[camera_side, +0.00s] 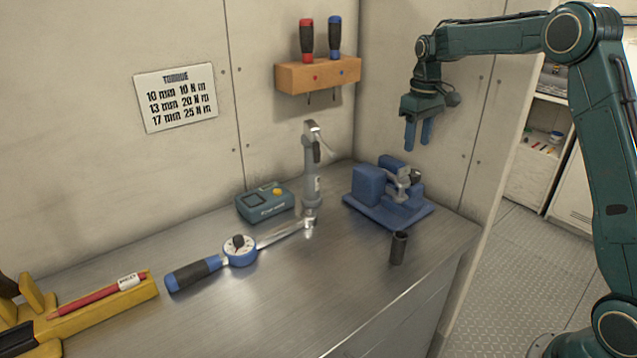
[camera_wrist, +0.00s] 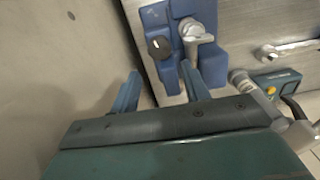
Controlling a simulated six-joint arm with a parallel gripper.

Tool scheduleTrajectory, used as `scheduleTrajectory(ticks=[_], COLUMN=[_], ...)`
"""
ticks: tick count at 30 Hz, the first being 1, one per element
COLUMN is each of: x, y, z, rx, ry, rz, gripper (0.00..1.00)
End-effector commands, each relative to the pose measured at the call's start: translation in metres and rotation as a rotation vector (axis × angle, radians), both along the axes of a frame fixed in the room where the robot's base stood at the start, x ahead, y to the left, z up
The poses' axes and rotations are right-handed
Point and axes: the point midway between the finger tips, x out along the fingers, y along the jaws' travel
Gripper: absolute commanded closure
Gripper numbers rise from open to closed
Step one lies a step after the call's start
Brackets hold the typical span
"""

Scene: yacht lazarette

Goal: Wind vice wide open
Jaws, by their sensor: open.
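The blue vice (camera_side: 368,186) stands on the metal bench near its back right corner, on a flat blue base. A grey metal fitting (camera_side: 403,181) sits at its jaws; I cannot tell whether it is clamped or how wide the jaws stand. A dark knob (camera_wrist: 158,46) shows on the vice (camera_wrist: 158,18) in the wrist view, beside the grey fitting (camera_wrist: 197,32). My gripper (camera_side: 418,146) hangs above the vice, fingers down, open and empty, apart from it. In the wrist view its fingers (camera_wrist: 160,74) are spread, the right one overlapping the vice in the picture.
A dark socket (camera_side: 398,248) stands in front of the vice. A grey upright tool (camera_side: 312,170), a teal box (camera_side: 265,205) and a torque wrench (camera_side: 240,250) are left of it. A wooden rack (camera_side: 318,76) holds two screwdrivers on the wall. A yellow holder (camera_side: 105,307) is front left.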

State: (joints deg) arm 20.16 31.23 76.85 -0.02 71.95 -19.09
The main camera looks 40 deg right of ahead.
Motion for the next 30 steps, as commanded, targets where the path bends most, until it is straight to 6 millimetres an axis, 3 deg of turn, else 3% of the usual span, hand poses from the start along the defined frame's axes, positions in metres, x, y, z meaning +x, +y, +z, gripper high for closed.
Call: scheduleTrajectory(ticks=[6, 15, 29, 30], x=[-0.001, 0.000, 0.000, 0.000], y=[0.000, 0.000, 0.000, 0.000], z=[-0.036, -0.070, -0.079, -0.079], rx=[0.001, 0.001, 0.000, 0.000], ry=[0.004, 0.002, 0.000, 0.000], rz=[0.000, 0.000, -0.001, 0.000], gripper=[0.54, 0.54, 0.54, 0.60])
